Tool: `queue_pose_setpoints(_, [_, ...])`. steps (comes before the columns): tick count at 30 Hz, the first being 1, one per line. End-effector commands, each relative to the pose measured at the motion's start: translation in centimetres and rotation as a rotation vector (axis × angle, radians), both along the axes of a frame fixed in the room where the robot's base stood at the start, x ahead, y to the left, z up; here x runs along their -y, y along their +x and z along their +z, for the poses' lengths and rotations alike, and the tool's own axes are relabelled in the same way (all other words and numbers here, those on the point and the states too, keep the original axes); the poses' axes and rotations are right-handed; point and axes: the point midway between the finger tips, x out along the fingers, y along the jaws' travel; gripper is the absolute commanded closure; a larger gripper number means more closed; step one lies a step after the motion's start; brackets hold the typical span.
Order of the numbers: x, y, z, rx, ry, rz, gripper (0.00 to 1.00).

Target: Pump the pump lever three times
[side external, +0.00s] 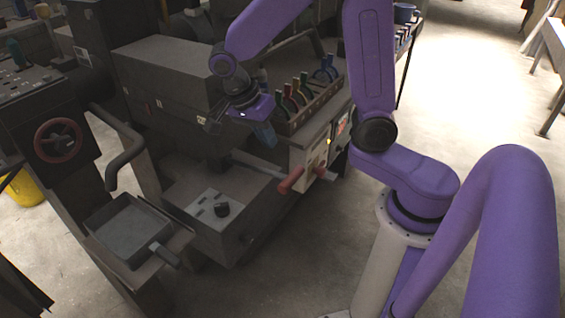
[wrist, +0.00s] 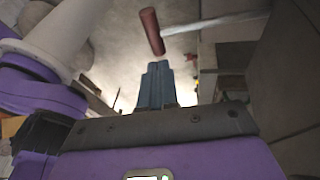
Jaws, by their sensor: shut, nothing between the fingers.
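The pump lever is most likely the red handle (side external: 291,181) on a pale metal rod that sticks out from the grey machine, low in front of the panel. In the wrist view the red handle (wrist: 152,32) stands just beyond my fingertips, with the pale rod (wrist: 215,23) running off to the right. My gripper (side external: 266,138) is above and left of the handle in the side view. Its blue fingers (wrist: 157,68) are shut together and empty. A gap shows between the fingertips and the handle, so they appear apart.
A rack of coloured clamps (side external: 300,95) stands behind my gripper. A grey machine block (side external: 165,75) is to its left. A control box with a black knob (side external: 222,209) and a square tray (side external: 130,232) are lower left. Open floor (side external: 290,260) lies in front.

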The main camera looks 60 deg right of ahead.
Motion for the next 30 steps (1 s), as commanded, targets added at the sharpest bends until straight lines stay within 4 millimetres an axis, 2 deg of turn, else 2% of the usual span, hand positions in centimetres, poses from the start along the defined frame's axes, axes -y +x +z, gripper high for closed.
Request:
queue_pose_setpoints(10, [0.1,0.1,-0.1,-0.001,0.000,0.001,1.00])
queue_pose_setpoints(14, [0.3,-0.1,-0.9,-0.003,-0.002,0.000,1.00])
queue_pose_setpoints(24, [2.0,-1.4,-5.9,-0.007,-0.003,0.002,1.00])
queue_pose_setpoints(30, [2.7,-1.9,-8.3,-0.005,-0.002,0.001,1.00])
